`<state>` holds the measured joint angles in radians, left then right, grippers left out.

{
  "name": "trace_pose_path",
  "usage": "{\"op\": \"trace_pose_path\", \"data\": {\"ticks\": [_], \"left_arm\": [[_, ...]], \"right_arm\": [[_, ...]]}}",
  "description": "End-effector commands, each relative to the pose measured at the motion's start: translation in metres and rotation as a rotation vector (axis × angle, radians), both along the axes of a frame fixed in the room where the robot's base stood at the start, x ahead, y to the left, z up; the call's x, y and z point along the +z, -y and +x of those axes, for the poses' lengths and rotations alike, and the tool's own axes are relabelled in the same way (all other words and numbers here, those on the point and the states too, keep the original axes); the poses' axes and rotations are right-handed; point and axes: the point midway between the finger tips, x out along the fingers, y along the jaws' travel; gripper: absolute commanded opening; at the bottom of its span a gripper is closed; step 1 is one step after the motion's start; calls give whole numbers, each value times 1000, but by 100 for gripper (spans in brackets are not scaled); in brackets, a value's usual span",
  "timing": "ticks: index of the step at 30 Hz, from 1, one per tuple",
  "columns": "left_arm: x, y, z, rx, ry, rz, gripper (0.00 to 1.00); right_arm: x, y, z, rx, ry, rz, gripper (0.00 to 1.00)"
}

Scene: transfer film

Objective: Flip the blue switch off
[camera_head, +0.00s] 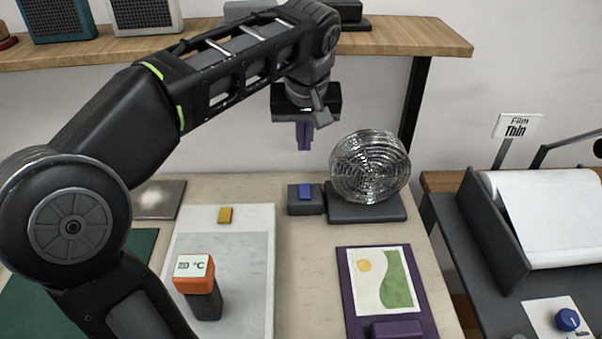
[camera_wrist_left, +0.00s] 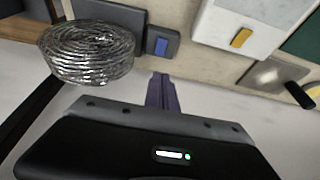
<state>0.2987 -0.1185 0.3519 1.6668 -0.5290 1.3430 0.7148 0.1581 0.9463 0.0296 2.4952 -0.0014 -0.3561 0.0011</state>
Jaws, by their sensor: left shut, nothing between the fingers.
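The blue switch (camera_head: 305,191) sits on a small dark grey box (camera_head: 305,207) on the table, just left of the wire fan. In the left wrist view the blue switch (camera_wrist_left: 161,46) and its box (camera_wrist_left: 163,33) lie beyond my fingertips. My left gripper (camera_head: 304,147) hangs above and behind the switch box, pointing down, its purple fingers shut and empty. The shut fingers also show in the left wrist view (camera_wrist_left: 160,77), apart from the switch. Which way the switch is tilted is hard to tell. My right gripper is not in view.
The fan (camera_head: 370,167) stands close to the right of the switch box. A white panel with a yellow switch (camera_head: 225,215) lies to the left, and an orange thermometer (camera_head: 195,275) stands at its front. A purple picture board (camera_head: 417,259) lies in front right. A wooden shelf (camera_head: 400,38) is above.

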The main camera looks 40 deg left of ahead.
Motion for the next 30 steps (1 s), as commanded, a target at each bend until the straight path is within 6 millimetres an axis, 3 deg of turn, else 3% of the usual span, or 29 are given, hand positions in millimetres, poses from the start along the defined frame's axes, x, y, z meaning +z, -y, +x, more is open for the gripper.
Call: {"op": "trace_pose_path", "data": {"ticks": [8,14,30], "left_arm": [[-2,-1,0,0,-1,0,0],[-18,-4,4,1,-3,0,0],[-112,-22,27,1,-4,-1,0]], "right_arm": [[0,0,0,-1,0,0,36],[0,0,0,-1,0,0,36],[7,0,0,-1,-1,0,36]]}}
